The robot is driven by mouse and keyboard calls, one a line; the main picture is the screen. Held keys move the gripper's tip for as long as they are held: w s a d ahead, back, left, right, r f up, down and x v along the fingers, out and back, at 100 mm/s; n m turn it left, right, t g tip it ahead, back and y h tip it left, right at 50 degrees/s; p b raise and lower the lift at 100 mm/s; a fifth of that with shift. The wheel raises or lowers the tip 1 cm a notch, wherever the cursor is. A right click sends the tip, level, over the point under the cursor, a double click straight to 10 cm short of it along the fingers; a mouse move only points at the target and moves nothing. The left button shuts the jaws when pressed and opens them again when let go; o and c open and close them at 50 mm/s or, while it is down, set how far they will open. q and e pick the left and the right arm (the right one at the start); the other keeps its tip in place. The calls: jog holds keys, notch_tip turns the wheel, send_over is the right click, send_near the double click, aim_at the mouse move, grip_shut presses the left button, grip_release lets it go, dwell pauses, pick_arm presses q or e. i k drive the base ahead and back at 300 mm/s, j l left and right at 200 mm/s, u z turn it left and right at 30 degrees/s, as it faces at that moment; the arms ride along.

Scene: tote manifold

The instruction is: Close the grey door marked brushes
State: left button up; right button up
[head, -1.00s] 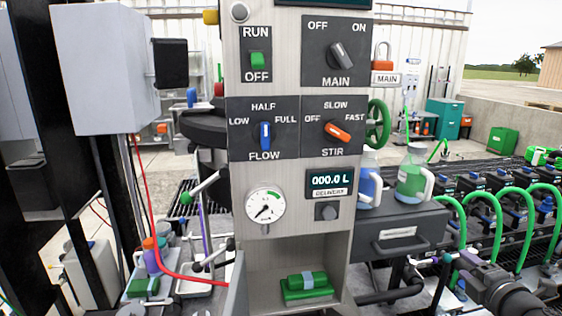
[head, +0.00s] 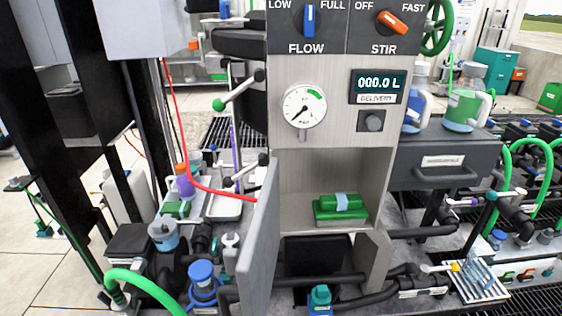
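A grey door (head: 261,238) stands wide open at the left side of a compartment low in the grey panel column (head: 330,166). It swings out toward me and shows at a steep angle, so no marking can be read on it. A green brush-like block with a pale band (head: 341,208) lies on the compartment's shelf. Neither of my grippers is in view.
Blue-capped fittings (head: 202,280) and black pipes crowd the floor below the door. A green hose (head: 140,283) curves at the lower left. A dark drawer (head: 443,160) juts out right of the column. A tray (head: 228,206) sits left of the door.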

aim_at(255, 269)
jog(key=j+z, duration=0.4)
jog(key=j, duration=0.15)
jog(key=j+z, duration=0.4)
jog(key=j, duration=0.15)
jog(key=k+l+z, duration=0.15)
jog(key=l, duration=0.3)
